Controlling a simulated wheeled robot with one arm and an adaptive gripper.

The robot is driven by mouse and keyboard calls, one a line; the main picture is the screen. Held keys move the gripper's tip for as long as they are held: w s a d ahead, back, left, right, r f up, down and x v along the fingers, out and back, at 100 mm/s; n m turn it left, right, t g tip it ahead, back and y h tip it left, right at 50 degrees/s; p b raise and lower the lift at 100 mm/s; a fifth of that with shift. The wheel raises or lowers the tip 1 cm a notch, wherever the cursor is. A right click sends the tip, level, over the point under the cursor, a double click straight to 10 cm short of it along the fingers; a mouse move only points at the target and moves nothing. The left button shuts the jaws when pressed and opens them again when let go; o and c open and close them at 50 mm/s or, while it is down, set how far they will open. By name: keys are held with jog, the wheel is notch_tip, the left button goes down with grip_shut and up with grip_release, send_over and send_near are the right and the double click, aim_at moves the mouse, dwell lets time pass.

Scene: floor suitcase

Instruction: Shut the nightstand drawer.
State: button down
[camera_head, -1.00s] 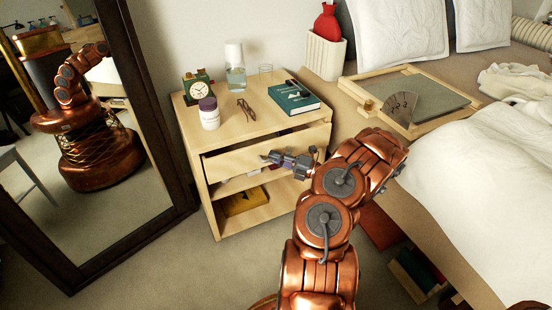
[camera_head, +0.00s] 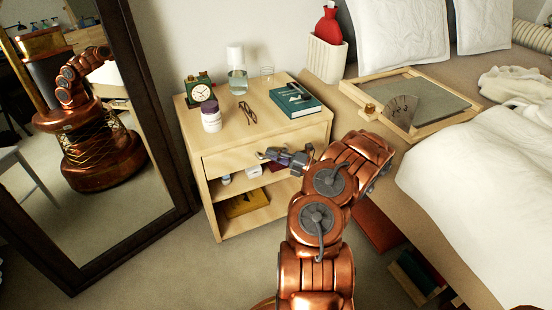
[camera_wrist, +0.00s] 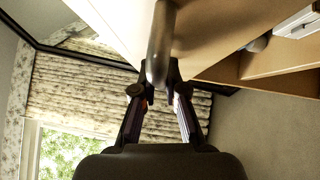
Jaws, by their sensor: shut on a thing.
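The pale wooden nightstand (camera_head: 238,137) stands between the mirror and the bed. Its top drawer front (camera_head: 226,161) sits close under the top, with no open gap visible above it; my arm hides its right part. My gripper (camera_head: 268,155) is at the middle of the drawer front. In the wrist view my gripper (camera_wrist: 163,72) is shut on a dark curved bar, the drawer handle (camera_wrist: 162,38), which stands out from the pale front. The rest of the handle is hidden in the head view.
A clock (camera_head: 202,96), white bottle (camera_head: 211,117), glasses (camera_head: 247,111) and green book (camera_head: 296,101) stand or lie on top. Small items and a yellow thing (camera_head: 246,203) are on shelves below. The mirror (camera_head: 90,140) is left, the bed (camera_head: 475,160) right.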

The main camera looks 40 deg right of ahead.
jog(key=shift+w+d, duration=0.3)
jog(key=shift+w, duration=0.25)
jog(key=c, duration=1.2)
grip_release()
jog(key=shift+w, duration=0.1)
jog(key=shift+a, duration=0.1)
jog(key=v, duration=1.2)
